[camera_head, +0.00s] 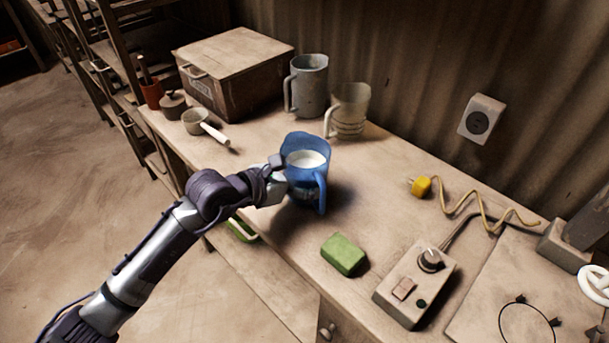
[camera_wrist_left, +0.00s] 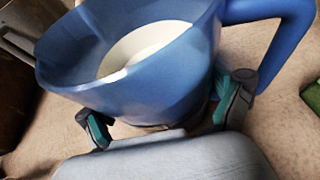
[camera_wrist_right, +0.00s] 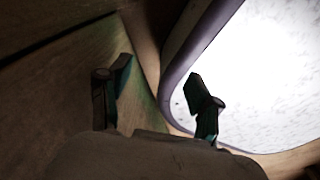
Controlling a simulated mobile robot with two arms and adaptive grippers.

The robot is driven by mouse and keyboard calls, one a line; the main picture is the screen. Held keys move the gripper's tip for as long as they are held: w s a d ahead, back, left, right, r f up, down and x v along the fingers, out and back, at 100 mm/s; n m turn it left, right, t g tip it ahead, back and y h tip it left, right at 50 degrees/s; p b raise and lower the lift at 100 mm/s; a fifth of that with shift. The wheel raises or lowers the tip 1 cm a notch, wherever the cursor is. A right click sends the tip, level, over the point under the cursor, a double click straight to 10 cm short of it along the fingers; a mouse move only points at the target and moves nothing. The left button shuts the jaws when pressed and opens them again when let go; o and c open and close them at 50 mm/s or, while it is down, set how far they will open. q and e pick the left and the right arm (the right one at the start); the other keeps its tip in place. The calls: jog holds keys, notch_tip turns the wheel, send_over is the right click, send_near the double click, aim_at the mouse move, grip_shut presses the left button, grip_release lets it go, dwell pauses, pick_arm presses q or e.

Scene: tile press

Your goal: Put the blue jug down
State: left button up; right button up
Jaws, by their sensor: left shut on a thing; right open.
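The blue jug (camera_head: 306,167) is upright over the middle of the bench and holds a whitish content. Its handle faces the front right of the head view. My left gripper (camera_head: 276,178) is shut on the jug's body from the left. In the left wrist view the jug (camera_wrist_left: 150,75) fills the top, with the fingers of my left gripper (camera_wrist_left: 165,118) on either side of its lower body. I cannot tell whether its base touches the bench. My right gripper (camera_wrist_right: 157,95) is open and empty in the right wrist view; it is outside the head view.
A grey jug (camera_head: 309,86) and a clear jug (camera_head: 349,109) stand behind. A box (camera_head: 234,73), small pan (camera_head: 196,121) and red pot (camera_head: 152,93) are at the back left. A green block (camera_head: 343,254), control box (camera_head: 413,284) and yellow cable (camera_head: 459,206) lie to the right.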

pick_arm(q)
jog(key=shift+f, duration=0.1)
jog(key=o, duration=1.4)
jog(key=shift+f, duration=0.2)
jog(key=shift+r, duration=0.25)
jog(key=shift+s+a, duration=0.25)
jog(key=b+v, duration=0.1)
jog(key=v, duration=1)
jog(key=shift+s+a+b, duration=0.1)
jog(key=shift+s+b, duration=0.05)
jog(key=shift+b, duration=0.15)
